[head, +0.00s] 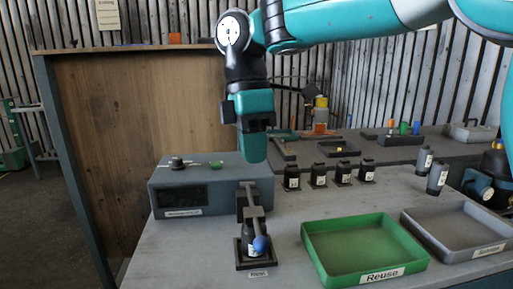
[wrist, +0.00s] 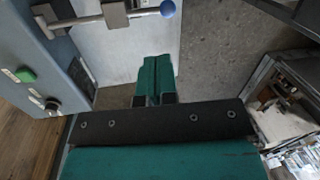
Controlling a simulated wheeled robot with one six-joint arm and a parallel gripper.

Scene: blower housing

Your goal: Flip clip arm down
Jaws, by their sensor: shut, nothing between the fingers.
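The clip arm (head: 252,212) is a dark bar at the right side of a grey-blue box, ending in a blue ball knob (head: 260,243). In the wrist view its metal bar (wrist: 115,15) and blue knob (wrist: 167,8) show along the top edge. A dark bottle (head: 251,252) stands on a small square base below the arm, partly hidden by it. My gripper (head: 254,158) is above the box's right end, pointing down, apart from the clip arm. In the wrist view its teal fingers (wrist: 155,75) are closed together and empty.
The grey-blue box (head: 185,190) has a green button (head: 216,163) on top. A green tray (head: 362,248) and a grey tray (head: 455,228) stand at the right. Several dark bottles (head: 319,176) stand in a row behind. A wooden panel (head: 140,110) rises behind the box.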

